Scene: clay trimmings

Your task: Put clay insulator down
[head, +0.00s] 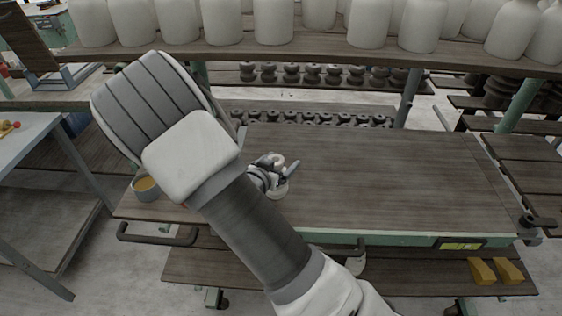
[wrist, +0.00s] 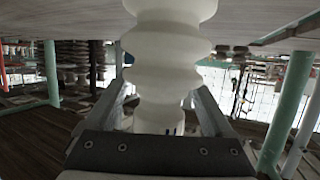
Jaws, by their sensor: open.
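The clay insulator (wrist: 168,45), white and ribbed, is between my gripper's fingers in the wrist view, which looks upside down. In the head view a small part of the clay insulator (head: 281,190) shows upright at the wooden worktable (head: 390,180), towards its front left. My gripper (head: 279,172) is open around it, one finger on each side. The fingers also show in the wrist view (wrist: 160,105), with a narrow gap visible beside the insulator. My arm hides part of the table and insulator in the head view.
A cup with orange contents (head: 146,188) stands at the table's left end. Dark ribbed insulators (head: 310,117) line up behind the table. Large white pieces (head: 270,22) stand on the shelf above. Yellow blocks (head: 482,271) lie on the lower shelf. The table's middle and right are clear.

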